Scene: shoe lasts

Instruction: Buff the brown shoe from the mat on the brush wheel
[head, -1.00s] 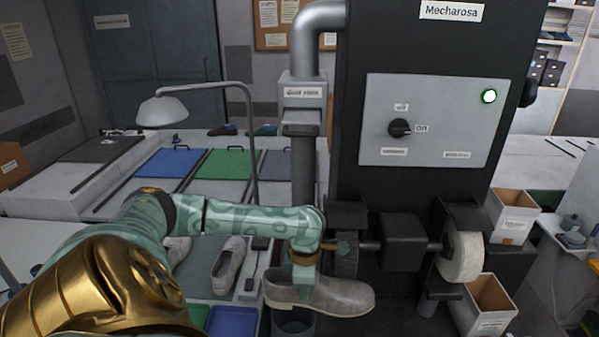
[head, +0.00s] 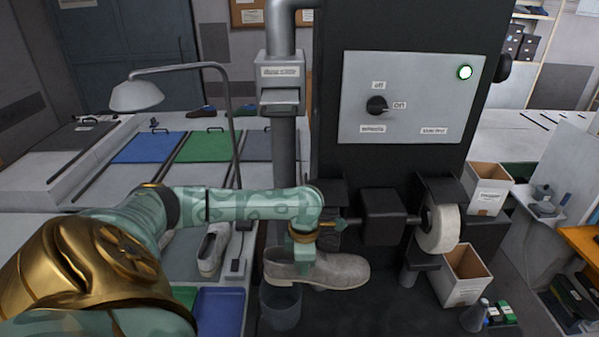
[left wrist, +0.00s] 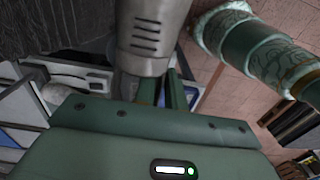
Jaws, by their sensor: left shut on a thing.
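My left gripper (head: 303,250) is shut on a grey-brown shoe (head: 340,270), its toe pointing right. The shoe hangs in front of the machine, above a dark bin. The dark brush wheel (head: 329,237) is on the left end of the machine's shaft, just behind and above the shoe, partly hidden by my gripper. I cannot tell whether shoe and wheel touch. Another pale shoe (head: 212,248) rests on the bench at left; the mat under it is hard to make out. My right gripper is not in view.
A white wheel (head: 441,229) is on the shaft's right end. A dark bin (head: 281,306) stands below the shoe. Cardboard boxes (head: 466,275) stand at right, and a lamp (head: 137,96) at left.

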